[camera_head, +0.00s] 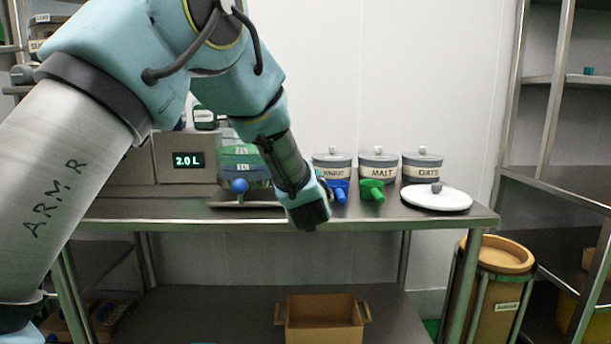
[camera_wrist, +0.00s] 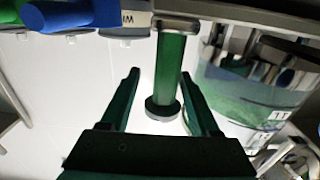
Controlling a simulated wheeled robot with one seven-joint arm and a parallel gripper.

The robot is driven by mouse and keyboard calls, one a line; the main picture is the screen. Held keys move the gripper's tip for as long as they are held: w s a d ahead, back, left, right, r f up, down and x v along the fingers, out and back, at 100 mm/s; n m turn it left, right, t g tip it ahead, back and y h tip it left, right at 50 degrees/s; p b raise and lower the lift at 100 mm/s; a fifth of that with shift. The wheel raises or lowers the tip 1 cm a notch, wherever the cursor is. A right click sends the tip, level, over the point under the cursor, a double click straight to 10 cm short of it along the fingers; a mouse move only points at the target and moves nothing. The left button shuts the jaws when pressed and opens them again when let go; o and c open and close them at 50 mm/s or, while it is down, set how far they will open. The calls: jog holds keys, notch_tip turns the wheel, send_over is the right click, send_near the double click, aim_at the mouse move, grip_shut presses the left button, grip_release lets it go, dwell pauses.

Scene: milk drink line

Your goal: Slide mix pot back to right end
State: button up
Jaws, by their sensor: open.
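The mix pot (camera_head: 236,160) is a clear vessel with green contents and level marks. It stands on the left part of the steel bench, partly hidden behind my arm. In the wrist view its clear wall (camera_wrist: 245,95) fills the right side. A green upright handle (camera_wrist: 171,70) with a dark end cap shows beside it. My gripper (camera_head: 308,214) is right of the pot, low over the bench. In the wrist view its open fingers (camera_wrist: 162,78) lie on either side of the handle, with gaps showing. Whether the handle lies fully between them I cannot tell.
A box with a "2.0 L" display (camera_head: 188,160) stands left of the pot. A blue knob (camera_head: 239,186) is at the pot's front. Labelled jars, a blue scoop (camera_head: 340,189), a green scoop (camera_head: 372,190) and a white lid (camera_head: 436,199) occupy the right. The right front bench strip is clear.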

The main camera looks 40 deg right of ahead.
jog(key=b+v, duration=0.1)
jog(key=v, duration=0.9)
jog(key=shift+s+a, duration=0.3)
